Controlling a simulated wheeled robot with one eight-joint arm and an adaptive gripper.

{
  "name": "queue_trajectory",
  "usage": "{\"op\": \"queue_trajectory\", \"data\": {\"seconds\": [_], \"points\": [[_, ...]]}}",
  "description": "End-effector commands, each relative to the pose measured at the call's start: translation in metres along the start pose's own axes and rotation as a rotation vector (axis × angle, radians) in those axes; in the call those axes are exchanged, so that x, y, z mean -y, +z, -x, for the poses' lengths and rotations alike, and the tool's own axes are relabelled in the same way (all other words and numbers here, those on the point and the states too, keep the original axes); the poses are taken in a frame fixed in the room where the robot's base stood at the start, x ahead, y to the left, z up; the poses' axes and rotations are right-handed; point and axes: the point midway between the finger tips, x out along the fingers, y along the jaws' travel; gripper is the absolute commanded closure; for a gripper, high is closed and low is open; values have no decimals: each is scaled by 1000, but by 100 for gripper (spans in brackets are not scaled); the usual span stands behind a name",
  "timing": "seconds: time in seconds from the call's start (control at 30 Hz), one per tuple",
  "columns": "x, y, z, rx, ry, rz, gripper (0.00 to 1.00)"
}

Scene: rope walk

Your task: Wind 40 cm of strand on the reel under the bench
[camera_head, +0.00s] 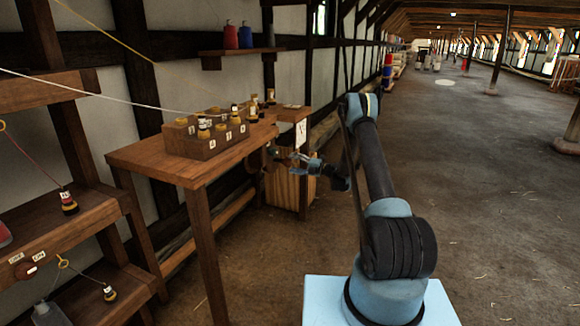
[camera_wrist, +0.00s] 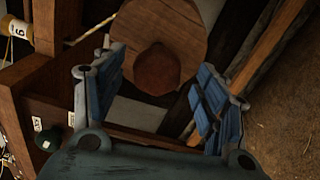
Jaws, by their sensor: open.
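In the wrist view a round wooden disc (camera_wrist: 183,25), which looks like the reel, carries a reddish-brown knob (camera_wrist: 155,70) in front. My gripper (camera_wrist: 160,76) is open, with one blue finger on either side of the knob; contact cannot be made out. In the head view my gripper (camera_head: 287,156) is beside the right end of the wooden bench (camera_head: 150,162), below its top. The reel is too small and dark to make out clearly there. A pale strand (camera_head: 110,98) runs from the left edge toward the bench top.
A wooden block (camera_head: 190,146) with several labelled bobbins stands on the bench. Shelves (camera_head: 50,240) with tagged cords are at the left. The floor (camera_head: 480,170) to the right is largely open.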

Motion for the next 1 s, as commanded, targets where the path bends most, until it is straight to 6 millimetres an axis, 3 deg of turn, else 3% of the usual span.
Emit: {"op": "queue_trajectory", "data": {"seconds": [0.2,0.43,0.63,1.0], "points": [[1,1,45,3,-1,0,34],[1,2,78,3,-1,0,34],[2,1,88,1,-1,1,34],[2,1,89,1,-1,10,34]]}}
